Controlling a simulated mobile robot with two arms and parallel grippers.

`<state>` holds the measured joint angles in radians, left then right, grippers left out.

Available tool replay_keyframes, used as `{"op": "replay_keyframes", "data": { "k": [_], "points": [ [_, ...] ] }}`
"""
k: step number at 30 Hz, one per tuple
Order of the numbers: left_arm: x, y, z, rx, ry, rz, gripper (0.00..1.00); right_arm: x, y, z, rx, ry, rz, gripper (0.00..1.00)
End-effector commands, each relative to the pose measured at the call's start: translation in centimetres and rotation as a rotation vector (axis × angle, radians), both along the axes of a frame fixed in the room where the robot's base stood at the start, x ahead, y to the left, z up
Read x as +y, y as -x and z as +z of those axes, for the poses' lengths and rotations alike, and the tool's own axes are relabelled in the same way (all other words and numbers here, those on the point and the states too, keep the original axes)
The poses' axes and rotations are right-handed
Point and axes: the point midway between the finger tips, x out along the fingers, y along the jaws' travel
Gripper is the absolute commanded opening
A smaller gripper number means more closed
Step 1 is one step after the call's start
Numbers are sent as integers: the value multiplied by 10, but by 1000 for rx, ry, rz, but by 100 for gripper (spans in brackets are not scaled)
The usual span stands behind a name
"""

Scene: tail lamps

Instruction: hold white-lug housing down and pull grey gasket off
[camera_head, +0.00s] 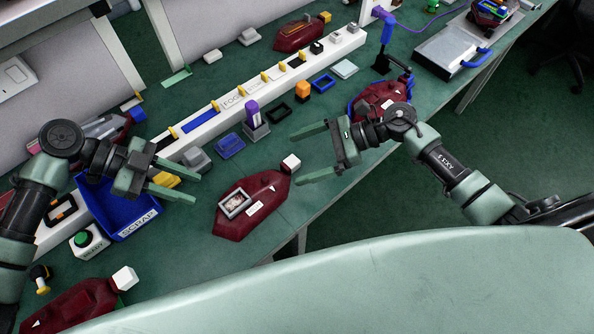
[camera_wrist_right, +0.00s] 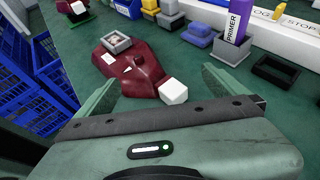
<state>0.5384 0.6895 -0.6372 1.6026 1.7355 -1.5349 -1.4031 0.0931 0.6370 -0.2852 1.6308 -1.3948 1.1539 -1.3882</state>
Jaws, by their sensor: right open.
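A dark red housing (camera_head: 258,203) with a white lug (camera_head: 290,163) lies on the green table between my grippers. A grey rectangular gasket (camera_head: 234,204) sits on its left end. In the right wrist view the housing (camera_wrist_right: 134,64) lies ahead between the fingers, lug (camera_wrist_right: 173,91) nearest and gasket (camera_wrist_right: 117,43) farther off. My right gripper (camera_head: 296,157) is open and empty beside the lug end; it also shows in the wrist view (camera_wrist_right: 158,75). My left gripper (camera_head: 193,187) is open, left of the gasket end, its fingers apart from the housing.
A blue SCRAP bin (camera_head: 128,222) stands under my left arm, with a green button box (camera_head: 88,242) beside it. Another white-lug housing (camera_head: 75,306) lies at bottom left. A white rail (camera_head: 280,82), a purple bottle (camera_head: 253,113) and blue blocks stand behind. The table's front edge is close.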

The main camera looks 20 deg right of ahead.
Motion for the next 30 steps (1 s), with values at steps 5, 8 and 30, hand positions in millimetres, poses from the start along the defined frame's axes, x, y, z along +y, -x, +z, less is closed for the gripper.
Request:
{"op": "replay_keyframes", "data": {
  "k": [5,8,30],
  "points": [
    [0,0,0,0,0,0,36,25,34,0,-13,-30,139,100],
    [0,0,0,0,0,0,36,33,40,0,-15,-39,164,100],
    [0,0,0,0,0,0,36,101,38,-29,-16,-37,163,100]
  ]
}}
